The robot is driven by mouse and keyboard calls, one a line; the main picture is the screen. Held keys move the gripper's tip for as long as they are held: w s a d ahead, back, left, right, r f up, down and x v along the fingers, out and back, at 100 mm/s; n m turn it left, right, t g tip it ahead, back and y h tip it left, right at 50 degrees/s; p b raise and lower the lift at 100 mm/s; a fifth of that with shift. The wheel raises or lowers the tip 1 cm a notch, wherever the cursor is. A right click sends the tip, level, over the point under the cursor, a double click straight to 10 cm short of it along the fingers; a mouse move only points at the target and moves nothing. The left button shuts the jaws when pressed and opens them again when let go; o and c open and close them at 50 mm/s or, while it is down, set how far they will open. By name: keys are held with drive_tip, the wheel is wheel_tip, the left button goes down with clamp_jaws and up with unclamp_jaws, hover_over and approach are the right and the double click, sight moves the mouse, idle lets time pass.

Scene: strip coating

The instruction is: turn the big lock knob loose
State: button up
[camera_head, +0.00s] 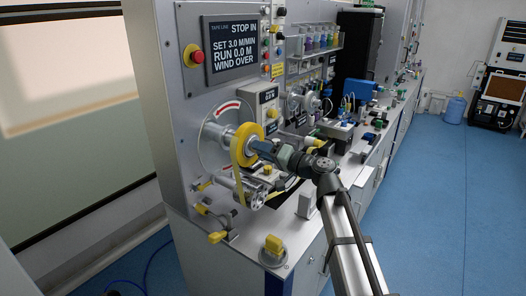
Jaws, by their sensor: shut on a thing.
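My gripper (258,148) reaches in from the lower right and points left at the hub of the yellow roll (242,140) on the machine front. Its jaws are shut at the hub, on what appears to be the big lock knob. The knob itself is mostly hidden behind the fingers, so I cannot tell how far it is turned. A silver shaft (218,136) shows to the left of the roll, in front of a round scale plate with a red arc.
Below the roll are metal rollers (256,190) and small yellow-handled fittings (217,237). A red stop button (194,56) and a display (233,48) reading "STOP IN" are above. Open blue floor (430,200) lies right.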

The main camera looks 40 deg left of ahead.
drive_tip(key=shift+n, duration=1.1)
drive_tip(key=o, duration=1.1)
drive_tip(key=shift+c, duration=0.2)
drive_tip(key=shift+d, duration=0.1)
drive_tip(key=d, duration=1.3)
drive_tip(key=shift+d, duration=0.35)
